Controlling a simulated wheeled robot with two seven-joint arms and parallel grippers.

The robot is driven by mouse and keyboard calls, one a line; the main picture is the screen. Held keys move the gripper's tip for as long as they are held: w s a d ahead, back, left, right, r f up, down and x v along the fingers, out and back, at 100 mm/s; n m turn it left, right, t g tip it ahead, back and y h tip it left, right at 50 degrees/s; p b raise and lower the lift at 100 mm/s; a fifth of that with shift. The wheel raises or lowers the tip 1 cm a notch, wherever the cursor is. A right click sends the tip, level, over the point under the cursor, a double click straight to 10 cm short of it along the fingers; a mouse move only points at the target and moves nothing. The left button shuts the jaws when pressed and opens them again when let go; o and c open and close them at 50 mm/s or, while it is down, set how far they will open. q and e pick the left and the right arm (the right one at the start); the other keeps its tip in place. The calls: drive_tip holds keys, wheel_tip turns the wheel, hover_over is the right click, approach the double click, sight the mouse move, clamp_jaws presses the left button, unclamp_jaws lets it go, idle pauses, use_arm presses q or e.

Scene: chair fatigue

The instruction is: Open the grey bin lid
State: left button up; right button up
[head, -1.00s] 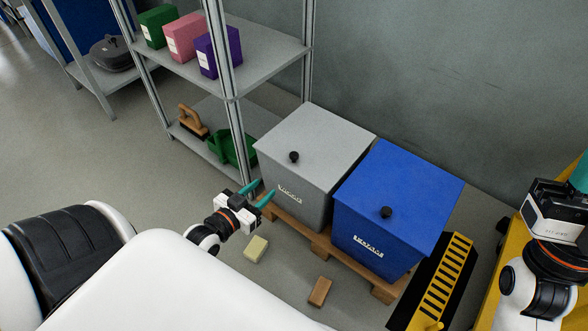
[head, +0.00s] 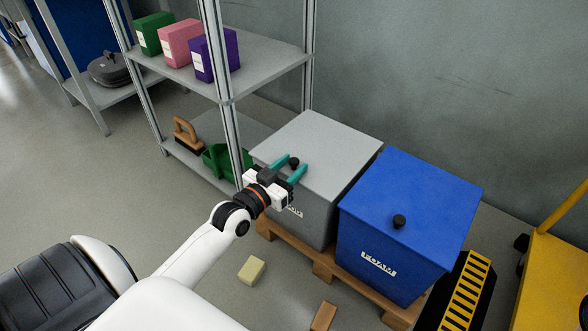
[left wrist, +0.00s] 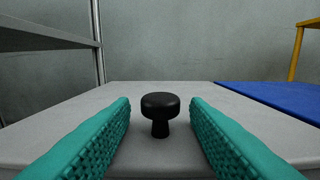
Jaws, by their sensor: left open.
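The grey bin (head: 318,222) stands on a wooden pallet, with its flat grey lid (head: 330,142) shut. A black knob (head: 293,162) sits near the lid's front edge; it also shows in the left wrist view (left wrist: 160,108). My left gripper (head: 289,170) is open at the front of the lid, its teal fingers pointing at the knob. In the left wrist view the knob stands centred between the two fingers (left wrist: 160,135), with a gap on each side. The gripper hides part of the bin's front label. My right gripper is not in view.
A blue bin (head: 395,255) with its own black knob stands close on the right, on the same pallet (head: 322,262). A metal shelf (head: 270,62) rises behind on the left. A pale block (head: 251,269) and a brown block (head: 323,316) lie on the floor in front.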

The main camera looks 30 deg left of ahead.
use_arm(q)
drive_tip(key=shift+w, duration=0.75)
drive_tip(key=shift+c, duration=0.5)
clamp_jaws()
drive_tip(key=shift+r, duration=0.1)
